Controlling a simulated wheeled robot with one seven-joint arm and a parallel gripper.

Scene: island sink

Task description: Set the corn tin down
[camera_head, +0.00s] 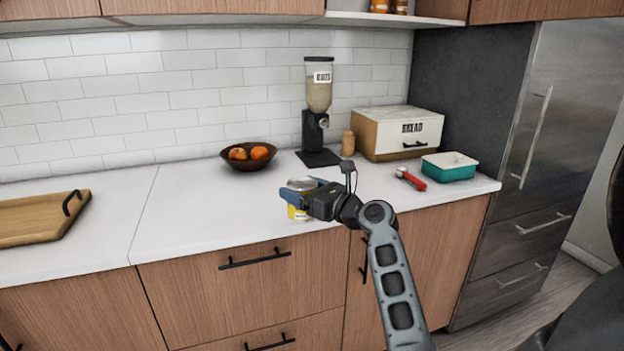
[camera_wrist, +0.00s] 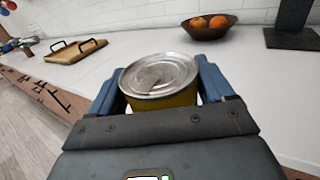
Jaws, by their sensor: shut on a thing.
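The corn tin (camera_head: 298,213) is a yellow can with a silver lid. It is upright between the blue fingers of my gripper (camera_head: 299,192), near the front edge of the white counter (camera_head: 215,215). In the wrist view the tin (camera_wrist: 160,78) shows its round metal lid, with a finger of my gripper (camera_wrist: 160,88) on each side. My gripper is shut on the tin. The tin's base is low at the counter, but I cannot tell whether it touches the surface.
A fruit bowl (camera_head: 248,161) stands behind the tin. A dispenser (camera_head: 316,115), a bread box (camera_head: 397,133), a teal container (camera_head: 449,167) and a red-handled tool (camera_head: 411,180) are to the right. A wooden tray (camera_head: 38,222) is at the left. The counter between tray and tin is clear.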

